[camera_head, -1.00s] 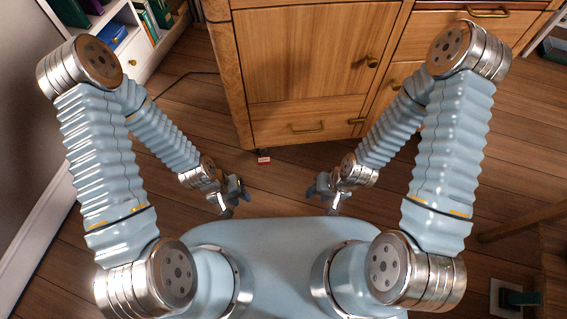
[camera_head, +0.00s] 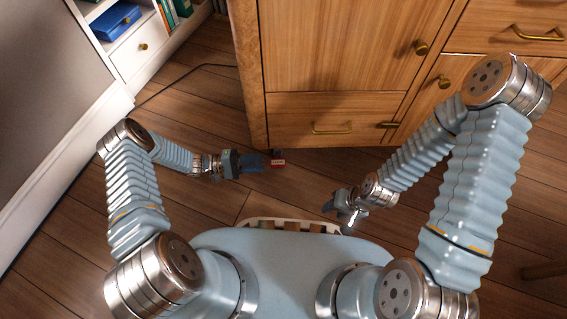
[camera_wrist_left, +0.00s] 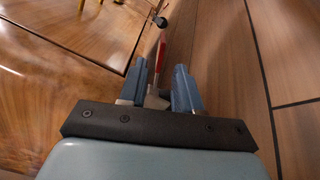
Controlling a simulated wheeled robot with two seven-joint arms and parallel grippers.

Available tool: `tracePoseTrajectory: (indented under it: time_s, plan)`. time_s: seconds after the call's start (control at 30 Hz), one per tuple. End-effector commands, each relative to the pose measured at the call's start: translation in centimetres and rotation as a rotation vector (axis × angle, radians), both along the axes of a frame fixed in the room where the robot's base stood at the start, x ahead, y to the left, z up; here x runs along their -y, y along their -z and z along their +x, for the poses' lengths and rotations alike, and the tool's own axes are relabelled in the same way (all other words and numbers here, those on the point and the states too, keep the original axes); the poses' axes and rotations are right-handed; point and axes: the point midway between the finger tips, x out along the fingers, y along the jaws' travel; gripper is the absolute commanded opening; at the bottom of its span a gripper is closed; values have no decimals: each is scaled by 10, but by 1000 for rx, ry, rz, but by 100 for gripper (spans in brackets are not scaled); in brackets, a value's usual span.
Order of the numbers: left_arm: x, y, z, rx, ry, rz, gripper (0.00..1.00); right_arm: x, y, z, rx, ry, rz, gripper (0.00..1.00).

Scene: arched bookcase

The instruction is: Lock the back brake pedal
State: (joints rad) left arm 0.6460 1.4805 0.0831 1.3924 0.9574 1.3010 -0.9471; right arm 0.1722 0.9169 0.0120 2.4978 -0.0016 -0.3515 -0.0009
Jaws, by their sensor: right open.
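A small red and white part, apparently the brake pedal (camera_head: 278,161), sits low by the foot of the wooden cabinet's left corner. In the left wrist view a narrow red bar (camera_wrist_left: 161,50) shows just beyond and between the fingertips, with a dark round part above it. My left gripper (camera_head: 264,161) is low near the floor, pointing right, its blue fingertips close beside the red part. Its fingers are apart in the left wrist view (camera_wrist_left: 162,80); I cannot tell whether they touch anything. My right gripper (camera_head: 336,207) is open and empty, low over the floor, right of the red part.
The wooden cabinet (camera_head: 340,55) with brass handles stands ahead. A white shelf unit (camera_head: 132,58) with a blue box (camera_head: 115,20) is at the upper left. A dark cable (camera_head: 190,78) lies on the floor. The floor left of the cabinet is mostly clear.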

Motion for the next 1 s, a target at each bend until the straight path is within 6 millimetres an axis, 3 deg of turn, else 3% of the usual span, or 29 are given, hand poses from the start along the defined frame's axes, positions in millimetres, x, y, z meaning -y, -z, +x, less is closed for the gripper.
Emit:
tracePoseTrajectory:
  time_s: [0.2,0.4,0.6,0.83,1.0]
  plan:
    - [53,0,5,-2,5,0,33,0,1,0,0,0,0,43]
    - [84,0,9,-1,4,2,33,0,3,0,0,0,0,43]
    - [95,0,10,-2,3,2,33,0,3,0,1,0,0,43]
    - [95,0,10,-2,2,2,33,0,3,0,1,0,0,43]
    - [95,0,10,-2,2,3,7,0,3,0,0,0,0,43]
